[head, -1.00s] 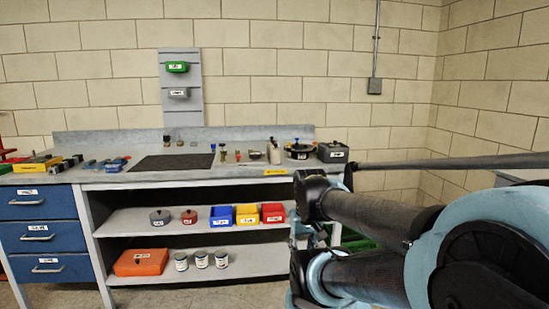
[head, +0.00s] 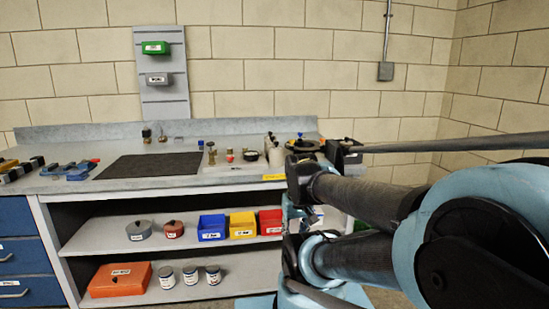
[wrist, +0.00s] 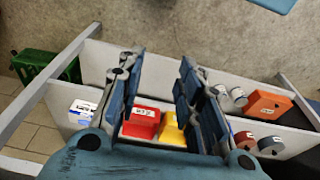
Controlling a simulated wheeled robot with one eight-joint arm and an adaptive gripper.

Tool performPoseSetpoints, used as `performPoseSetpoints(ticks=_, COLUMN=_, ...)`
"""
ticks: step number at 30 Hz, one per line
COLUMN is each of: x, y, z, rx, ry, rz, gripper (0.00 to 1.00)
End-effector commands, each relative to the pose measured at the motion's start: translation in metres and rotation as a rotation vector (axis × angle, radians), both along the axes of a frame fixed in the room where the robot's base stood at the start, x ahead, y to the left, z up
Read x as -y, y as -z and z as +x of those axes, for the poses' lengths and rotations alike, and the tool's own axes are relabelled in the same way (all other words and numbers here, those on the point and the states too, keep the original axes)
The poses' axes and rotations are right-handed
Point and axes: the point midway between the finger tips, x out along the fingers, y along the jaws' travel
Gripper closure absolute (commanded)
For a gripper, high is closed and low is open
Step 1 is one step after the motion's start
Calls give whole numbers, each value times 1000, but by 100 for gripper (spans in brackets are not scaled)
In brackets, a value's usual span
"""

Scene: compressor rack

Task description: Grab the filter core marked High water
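No label reading High water is legible, so I cannot tell which thing is the marked filter core. Three white labelled cylinders, (head: 166,278) (head: 190,276) (head: 213,274), stand upright in a row on the bench's bottom shelf; their print is too small to read. White cylinders (wrist: 232,97) also show right of my fingers in the wrist view. My gripper (wrist: 161,75) is open, with nothing between its fingers. It is apart from the cylinders; red and yellow bins show beyond and between the fingers.
An orange box (head: 121,280) lies left of the cylinders. The upper shelf holds a grey pot (head: 139,231), a red pot (head: 173,229), and blue (head: 212,228), yellow (head: 242,225) and red (head: 270,222) bins. Small parts crowd the benchtop (head: 225,176). A green crate (wrist: 40,68) stands beside the bench.

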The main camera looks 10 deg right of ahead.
Motion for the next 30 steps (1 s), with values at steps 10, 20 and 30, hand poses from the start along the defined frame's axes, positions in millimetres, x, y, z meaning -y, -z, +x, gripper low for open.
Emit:
performPoseSetpoints(ticks=10, x=0, y=-7, z=-7, rx=10, ry=6, rz=1, gripper=46)
performPoseSetpoints(ticks=20, x=1, y=-88, z=47, rx=-23, ry=241, rz=41, gripper=46)
performPoseSetpoints(ticks=30, x=1, y=-194, z=140, rx=-73, ry=615, rz=90, gripper=46)
